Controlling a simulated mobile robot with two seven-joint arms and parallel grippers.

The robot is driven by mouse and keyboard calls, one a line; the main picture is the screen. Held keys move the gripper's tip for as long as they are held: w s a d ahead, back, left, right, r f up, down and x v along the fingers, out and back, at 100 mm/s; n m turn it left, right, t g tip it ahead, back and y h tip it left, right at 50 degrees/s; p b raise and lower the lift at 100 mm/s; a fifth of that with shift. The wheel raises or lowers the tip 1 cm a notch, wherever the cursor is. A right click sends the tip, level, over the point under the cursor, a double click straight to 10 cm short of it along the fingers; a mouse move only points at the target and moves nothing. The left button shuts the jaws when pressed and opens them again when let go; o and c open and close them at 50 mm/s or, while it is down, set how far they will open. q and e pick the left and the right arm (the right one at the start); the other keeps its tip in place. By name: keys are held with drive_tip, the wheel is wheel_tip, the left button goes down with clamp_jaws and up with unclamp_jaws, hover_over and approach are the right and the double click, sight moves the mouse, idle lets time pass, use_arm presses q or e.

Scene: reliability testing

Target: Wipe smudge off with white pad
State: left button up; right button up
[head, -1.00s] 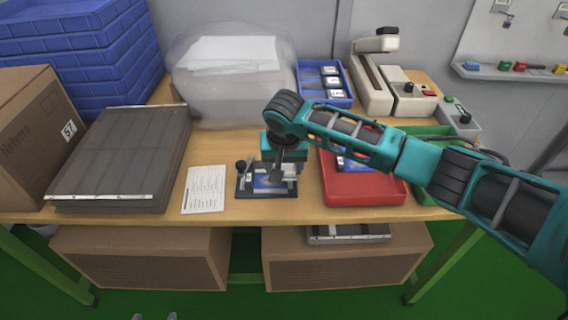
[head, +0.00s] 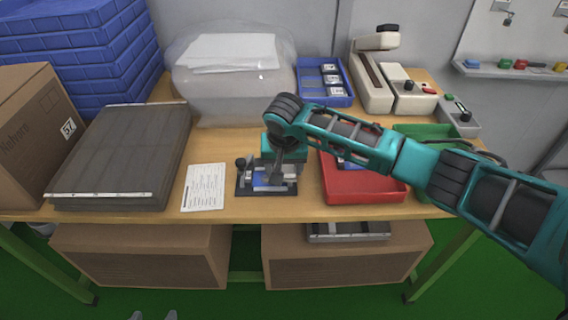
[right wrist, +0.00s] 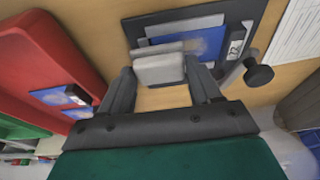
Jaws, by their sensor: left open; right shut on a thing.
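A blue card (head: 262,182) sits in a black fixture (head: 243,190) near the table's front middle. In the right wrist view, the card (right wrist: 215,33) carries a pale, hazy smudge (right wrist: 203,47). My right gripper (head: 277,178) is over the fixture. In its wrist view, the right gripper (right wrist: 160,86) is shut on a white pad (right wrist: 159,70). The pad overlaps the card's near edge beside the smudge and hides part of the card; whether it touches the surface is unclear. My left gripper is not in view.
A dark knob (right wrist: 258,73) stands at the fixture's side. A red tray (head: 362,190) with blue cards is close on the right. A paper sheet (head: 204,187) lies left of the fixture. A wrapped bag (head: 232,95) stands behind.

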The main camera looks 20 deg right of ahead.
drive_tip(key=shift+f, duration=0.45)
drive_tip(key=shift+w+a+r, duration=0.1)
drive_tip(key=shift+w+a, duration=0.15)
drive_tip(key=shift+a, duration=0.65)
drive_tip(key=shift+w+a+p, duration=0.25)
drive_tip(key=shift+a+p, duration=0.05)
drive_tip(key=shift+a, duration=0.5)
drive_tip(key=shift+w+a, duration=0.15)
drive_tip(key=shift+a, duration=1.45)
drive_tip(key=shift+a+r+p, duration=0.15)
drive_tip(key=shift+p, duration=0.35)
drive_tip(key=shift+d+p, duration=0.7)
drive_tip(key=shift+p, duration=0.45)
drive_tip(key=shift+d+f, duration=0.25)
drive_tip(key=shift+d, duration=0.05)
drive_tip(key=shift+s+d+f, duration=0.1)
drive_tip(key=shift+s+d, duration=0.15)
drive_tip(key=shift+d, duration=0.55)
drive_tip(key=shift+s+d+r, duration=0.1)
drive_tip(key=shift+s+d, duration=0.1)
drive_tip(key=shift+d, duration=0.65)
drive_tip(key=shift+s+d+f, duration=0.1)
drive_tip(key=shift+s+d, duration=0.15)
drive_tip(key=shift+d, duration=0.55)
